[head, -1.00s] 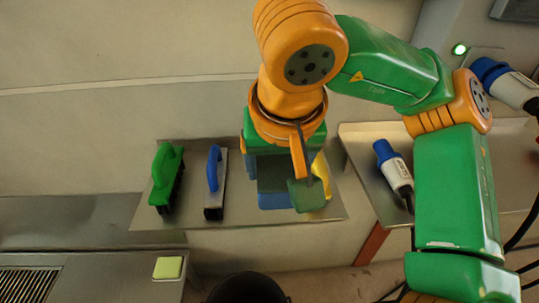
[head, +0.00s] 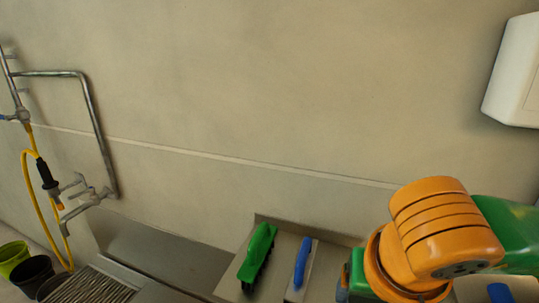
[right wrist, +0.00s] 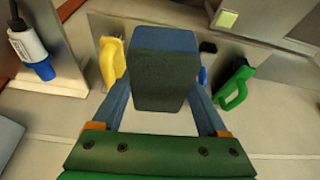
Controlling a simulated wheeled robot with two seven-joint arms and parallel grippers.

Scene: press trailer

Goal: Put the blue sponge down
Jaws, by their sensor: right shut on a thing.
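The blue sponge (right wrist: 165,75), a block with a dark blue end and a dark grey-green face, is between the two blue fingers of my right gripper (right wrist: 160,100) in the right wrist view. The gripper is shut on it. Behind it lies the metal shelf (right wrist: 270,52); I cannot tell whether the sponge touches it. My left gripper is not in view.
A yellow-handled tool (right wrist: 112,60) is close beside the sponge. A blue-and-white plug (right wrist: 32,50) is on the neighbouring surface. A tap (head: 95,195) and buckets (head: 33,274) are at the left.

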